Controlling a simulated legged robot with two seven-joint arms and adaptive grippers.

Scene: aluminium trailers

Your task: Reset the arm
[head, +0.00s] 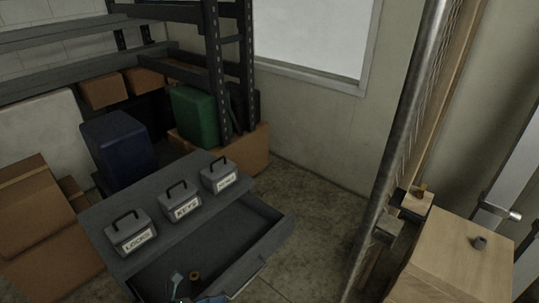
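Neither of my grippers can be made out in the head view, and I cannot see how my arms are posed. A grey cabinet (95,218) stands at lower centre with its drawer (262,262) pulled open. Inside the drawer, near the bottom edge, lie a small teal item (176,279), a small brownish ring (194,275) and a blue item (211,299) cut off by the frame edge.
Three grey handled boxes stand on the cabinet: "LOCKS" (130,235), "KEYS" (179,204) and one with an unreadable label (219,177). A metal post (405,130) and wooden block (455,262) stand at right. Cardboard boxes (30,205) stand left. Floor between is clear.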

